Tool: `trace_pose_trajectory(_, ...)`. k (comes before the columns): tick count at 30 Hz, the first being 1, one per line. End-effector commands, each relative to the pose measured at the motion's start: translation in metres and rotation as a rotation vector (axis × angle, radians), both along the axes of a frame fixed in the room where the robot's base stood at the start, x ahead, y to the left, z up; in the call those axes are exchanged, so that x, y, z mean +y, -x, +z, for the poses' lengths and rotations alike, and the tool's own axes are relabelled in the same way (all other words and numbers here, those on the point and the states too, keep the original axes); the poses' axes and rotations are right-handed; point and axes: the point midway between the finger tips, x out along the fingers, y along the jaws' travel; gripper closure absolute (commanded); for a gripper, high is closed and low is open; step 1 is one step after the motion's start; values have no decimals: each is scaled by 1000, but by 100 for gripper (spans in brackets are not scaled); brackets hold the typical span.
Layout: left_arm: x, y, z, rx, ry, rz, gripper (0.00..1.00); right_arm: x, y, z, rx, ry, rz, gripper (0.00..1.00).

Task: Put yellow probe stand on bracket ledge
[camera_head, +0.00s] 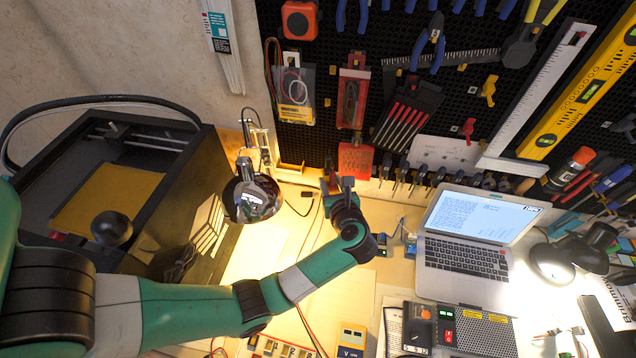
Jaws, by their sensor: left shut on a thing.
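My left gripper (342,190) is at the back of the bench, below the pegboard and in front of the red perforated block. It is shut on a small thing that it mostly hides. I take this for the yellow probe stand, but its colour and shape do not show clearly. A small light-wood ledge (291,168) sits low on the wall to the left of the gripper, beside the lamp. It looks like the bracket ledge, though I cannot be sure. The gripper is apart from it. My right gripper is not in view.
A chrome-headed lamp (252,196) stands close left of the gripper. A black printer-like box (190,215) is further left. A laptop (470,240) stands at right, and a yellow multimeter (351,340) lies in front. Tools fill the pegboard (340,25).

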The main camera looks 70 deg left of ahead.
Motion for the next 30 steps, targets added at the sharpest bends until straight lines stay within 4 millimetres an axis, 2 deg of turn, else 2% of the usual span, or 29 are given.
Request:
trace_pose_trajectory(4,40,2,-19,0,-1,6,100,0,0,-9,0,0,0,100)
trace_pose_trajectory(6,52,2,-37,2,0,5,100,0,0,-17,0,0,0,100)
trace_pose_trajectory(10,70,2,-59,1,0,3,100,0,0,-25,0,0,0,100)
trace_pose_trajectory(19,82,1,-70,-2,-2,1,100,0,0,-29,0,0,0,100)
trace_pose_trajectory(21,88,2,-79,0,-1,2,100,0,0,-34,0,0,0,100)
trace_pose_trajectory(26,87,1,-107,0,-1,-1,100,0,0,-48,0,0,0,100)
trace_pose_trajectory(30,87,1,-106,-3,-1,-1,100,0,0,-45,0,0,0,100)
